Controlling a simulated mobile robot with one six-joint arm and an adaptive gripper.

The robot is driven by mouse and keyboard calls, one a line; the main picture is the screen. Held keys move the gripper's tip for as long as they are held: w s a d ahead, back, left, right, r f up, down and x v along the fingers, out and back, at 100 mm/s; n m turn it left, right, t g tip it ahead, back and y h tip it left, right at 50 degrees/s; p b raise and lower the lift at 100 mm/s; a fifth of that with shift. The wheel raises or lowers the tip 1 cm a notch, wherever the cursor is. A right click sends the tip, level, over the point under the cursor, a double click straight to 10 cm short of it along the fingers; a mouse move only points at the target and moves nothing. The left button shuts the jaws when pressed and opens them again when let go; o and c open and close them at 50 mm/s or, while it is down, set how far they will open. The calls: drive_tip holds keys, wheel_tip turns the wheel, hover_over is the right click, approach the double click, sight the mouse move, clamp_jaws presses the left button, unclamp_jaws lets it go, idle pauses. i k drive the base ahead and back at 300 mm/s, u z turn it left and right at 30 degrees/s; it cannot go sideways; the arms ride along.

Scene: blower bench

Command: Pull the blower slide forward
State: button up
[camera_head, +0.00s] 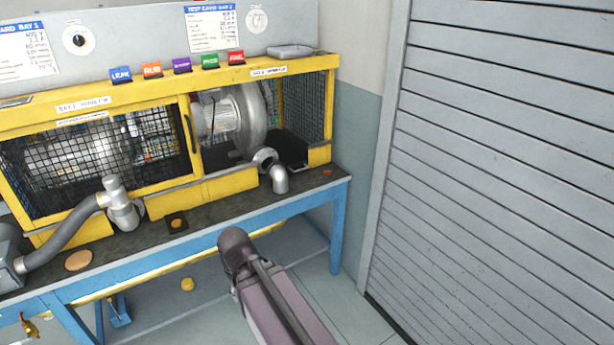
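The grey metal blower (232,115) sits inside the right bay of the yellow mesh cage (322,154), whose front is open there. A dark flat surface (288,150) shows beside and under the blower; I cannot tell whether it is the slide. No slide handle can be made out. A part of my arm (275,305) shows at the lower middle, in front of the bench and apart from the blower. No gripper fingers are in view.
The blue-framed bench (215,222) carries a silver elbow pipe (279,178) in front of the blower and a grey hose fitting (122,205) at left. Mesh closes the left bay. A grey shutter (500,170) stands at right. Some floor is clear between bench and shutter.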

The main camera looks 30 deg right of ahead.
sight(243, 110)
drive_tip(key=k, duration=0.1)
drive_tip(key=z, duration=0.3)
drive_tip(key=i, duration=1.15)
drive_tip(key=u, duration=0.15)
